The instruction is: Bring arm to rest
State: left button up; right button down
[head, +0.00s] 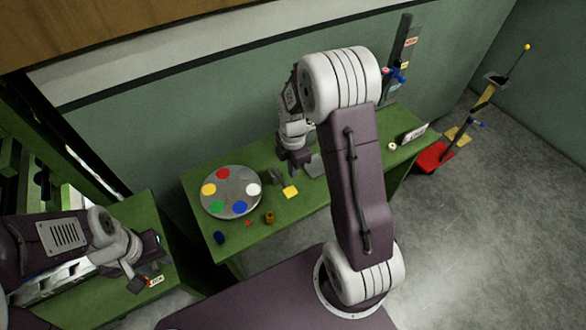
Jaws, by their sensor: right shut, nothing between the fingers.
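My right arm rises from my base at the centre and bends over the green table (300,208). Its gripper (297,160) hangs above the back part of that table, pointing down, shut and empty. My left gripper (152,272) is low at the left, over or beside a second green bench (150,215).
A grey disc (237,178) with several coloured spots stands on the table. The grey floor (490,230) at right is clear.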

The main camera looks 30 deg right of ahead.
jog(key=shift+s+d, duration=0.1)
jog(key=shift+d, duration=0.05)
jog(key=s+a+f+m+b, duration=0.1)
jog(key=s+a+m+b, duration=0.2)
jog(key=s+m, duration=0.3)
jog(key=s+a+f+m+t+b, duration=0.1)
jog(key=s+m+b, duration=0.3)
jog(key=m, duration=0.9)
jog(key=shift+s+a+f, duration=0.5)
jog(key=shift+s+a, duration=0.4)
jog(key=shift+s, duration=0.2)
